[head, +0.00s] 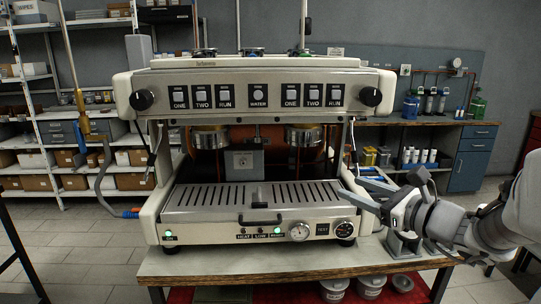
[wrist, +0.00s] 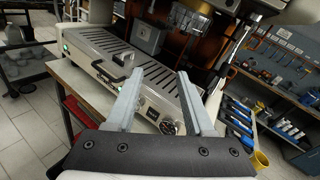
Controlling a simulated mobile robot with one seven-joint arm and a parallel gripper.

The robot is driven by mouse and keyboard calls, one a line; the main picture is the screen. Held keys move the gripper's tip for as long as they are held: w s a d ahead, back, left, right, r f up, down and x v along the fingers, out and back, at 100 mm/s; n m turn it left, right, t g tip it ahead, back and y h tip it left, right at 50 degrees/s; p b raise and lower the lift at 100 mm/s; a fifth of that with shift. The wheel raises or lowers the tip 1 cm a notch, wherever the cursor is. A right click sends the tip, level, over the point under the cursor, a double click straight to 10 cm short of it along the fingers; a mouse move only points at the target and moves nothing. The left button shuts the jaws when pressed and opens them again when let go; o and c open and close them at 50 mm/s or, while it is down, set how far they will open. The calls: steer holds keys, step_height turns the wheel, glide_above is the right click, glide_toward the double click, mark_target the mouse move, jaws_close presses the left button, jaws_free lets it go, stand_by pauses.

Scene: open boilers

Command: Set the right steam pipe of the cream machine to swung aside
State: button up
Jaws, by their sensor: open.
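The cream machine (head: 255,75) stands on a bench and fills the middle of the head view. Its right steam pipe (head: 353,145) hangs thin and dark below the right black knob (head: 370,96), by the right front post. In the wrist view a dark, slim part, which looks like this pipe (wrist: 238,40), shows at upper right beyond the right finger. My gripper (head: 350,184) comes in from the right at the tray's front right corner, below the pipe's lower end. In the wrist view my gripper (wrist: 160,75) is open with nothing between its fingers. The pipe's exact swing angle is hard to tell.
The slotted drip tray (head: 255,196) and front panel with gauges (head: 300,231) lie close to my fingers. The left steam pipe (head: 151,150) hangs at the far side. A grey stand (head: 403,246) is on the bench at right. A workbench (head: 430,123) with bottles stands behind.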

mark_target(358, 160)
steer(key=w+d+f+m+t+h, duration=0.1)
steer(key=d+m+t+h, duration=0.25)
steer(key=d+m, duration=0.45)
steer(key=w, duration=0.5)
steer(key=w+a+n+p, duration=0.1)
steer(key=w, duration=0.5)
steer(key=w+n+h, duration=0.1)
steer(key=w, duration=0.5)
steer(key=shift+w+a+g+p, duration=0.1)
steer(key=shift+a+g+p, duration=0.15)
steer(key=shift+a+p, duration=0.1)
steer(key=shift+d, duration=0.1)
jaws_close()
